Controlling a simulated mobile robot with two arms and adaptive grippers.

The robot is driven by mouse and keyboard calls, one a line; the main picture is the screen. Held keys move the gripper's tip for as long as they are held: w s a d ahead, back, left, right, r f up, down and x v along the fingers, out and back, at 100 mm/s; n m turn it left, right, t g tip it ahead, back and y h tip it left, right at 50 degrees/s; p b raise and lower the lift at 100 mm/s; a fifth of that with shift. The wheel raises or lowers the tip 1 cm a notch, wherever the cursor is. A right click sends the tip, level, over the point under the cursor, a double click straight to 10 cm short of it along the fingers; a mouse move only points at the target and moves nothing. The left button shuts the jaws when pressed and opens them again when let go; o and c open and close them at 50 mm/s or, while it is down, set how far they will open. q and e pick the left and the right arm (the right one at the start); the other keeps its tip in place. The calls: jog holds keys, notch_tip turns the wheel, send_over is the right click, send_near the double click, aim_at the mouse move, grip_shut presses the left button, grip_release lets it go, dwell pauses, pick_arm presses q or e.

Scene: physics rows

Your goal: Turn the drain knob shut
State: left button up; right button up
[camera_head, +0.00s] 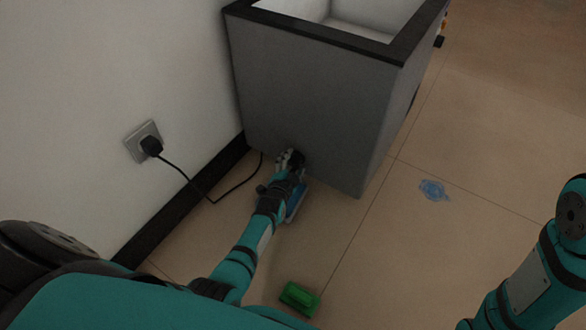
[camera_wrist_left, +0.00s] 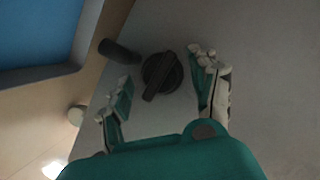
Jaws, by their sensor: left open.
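The drain knob (camera_wrist_left: 162,76) is a dark round knob with a raised bar grip. It sits on the grey side of the box-shaped unit (camera_head: 310,110), low down near the floor. My left gripper (camera_wrist_left: 160,85) is open, with one finger on each side of the knob; neither finger clearly touches it. In the head view my left gripper (camera_head: 290,160) is at the foot of the unit and hides most of the knob. A dark spout (camera_wrist_left: 118,52) sticks out beside the knob in the wrist view. My right gripper is out of view; only part of my right arm shows.
A blue tray (camera_head: 296,203) lies on the floor under my left wrist and shows in the wrist view (camera_wrist_left: 40,35). A black plug (camera_head: 151,146) with a cord is in the wall socket. A green object (camera_head: 299,298) and a bluish puddle-like patch (camera_head: 434,190) are on the floor.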

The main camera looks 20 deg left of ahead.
pick_arm(q)
jog(key=c, duration=1.1)
